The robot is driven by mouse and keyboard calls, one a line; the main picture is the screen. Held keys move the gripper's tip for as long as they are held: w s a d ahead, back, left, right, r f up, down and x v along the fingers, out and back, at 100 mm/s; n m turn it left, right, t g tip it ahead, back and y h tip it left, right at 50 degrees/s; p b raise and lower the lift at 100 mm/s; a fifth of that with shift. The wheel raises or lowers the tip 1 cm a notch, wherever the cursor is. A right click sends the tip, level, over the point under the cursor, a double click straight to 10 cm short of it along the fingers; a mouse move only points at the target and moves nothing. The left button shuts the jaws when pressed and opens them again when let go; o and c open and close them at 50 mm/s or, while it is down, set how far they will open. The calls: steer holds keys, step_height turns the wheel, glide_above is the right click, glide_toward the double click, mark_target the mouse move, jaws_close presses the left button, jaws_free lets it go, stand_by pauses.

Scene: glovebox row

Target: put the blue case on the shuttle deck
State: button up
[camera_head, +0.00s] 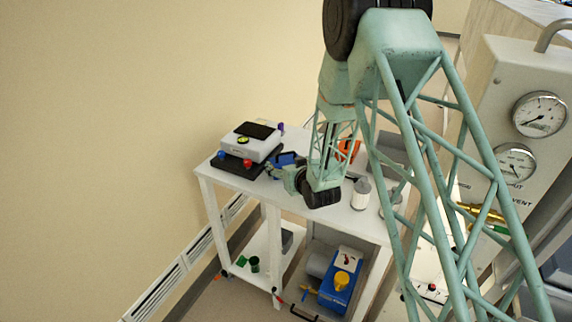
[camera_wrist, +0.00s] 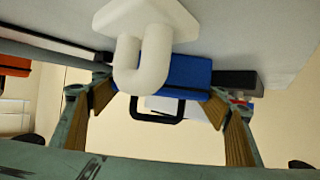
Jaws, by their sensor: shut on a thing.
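The blue case (camera_head: 286,158) is on or just above the white bench, right of a grey instrument. In the wrist view the blue case (camera_wrist: 188,74) is across the middle, its black handle (camera_wrist: 158,117) towards me. My gripper (camera_head: 281,170) reaches it from the right. In the wrist view my gripper (camera_wrist: 160,102) has its tan-padded fingers on either side of the case, shut on it. A white U-shaped loop (camera_wrist: 155,62) on a white block hides part of the case. I cannot pick out the shuttle deck with certainty.
The grey instrument (camera_head: 248,143) with coloured knobs stands at the left of the white bench (camera_head: 250,187). A white bottle (camera_head: 361,193) and an orange item (camera_head: 348,150) are near my arm. A blue pump (camera_head: 341,280) is below. A gauge panel (camera_head: 505,120) stands at right.

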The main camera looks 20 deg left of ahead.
steer(key=o, duration=1.2)
steer(key=shift+r, duration=0.15)
steer(key=shift+s+r+p, duration=0.1)
steer(key=shift+p, duration=0.2)
steer(key=shift+v, duration=3.65)
